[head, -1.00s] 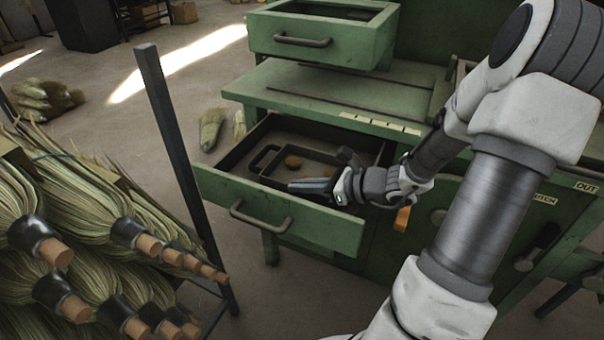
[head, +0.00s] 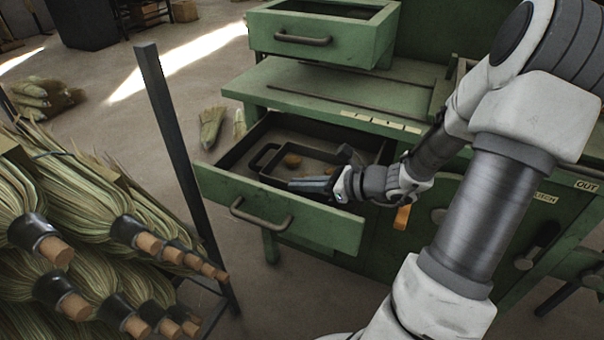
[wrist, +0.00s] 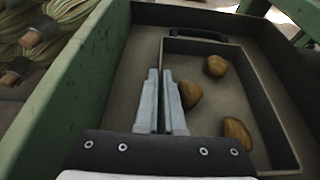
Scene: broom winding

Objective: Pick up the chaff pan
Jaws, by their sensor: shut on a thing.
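The chaff pan (head: 312,167) is a dark, shallow rectangular tray with a loop handle, lying in the open green drawer (head: 285,222). In the wrist view the pan (wrist: 222,102) holds three brown lumps, one of them (wrist: 215,66) near the handle end (wrist: 195,34). My gripper (head: 296,185) reaches into the drawer from the right, just behind its front panel. In the wrist view its fingers (wrist: 163,75) are close together at the pan's left side wall, shut on it. The pan appears to rest on the drawer floor. The fingers hide part of that wall.
The green workbench (head: 330,98) stands behind the drawer, with an upper drawer box (head: 318,40) above it. A dark upright post (head: 180,160) and stacked brooms (head: 90,230) stand at the left. The floor between them and the bench is partly clear.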

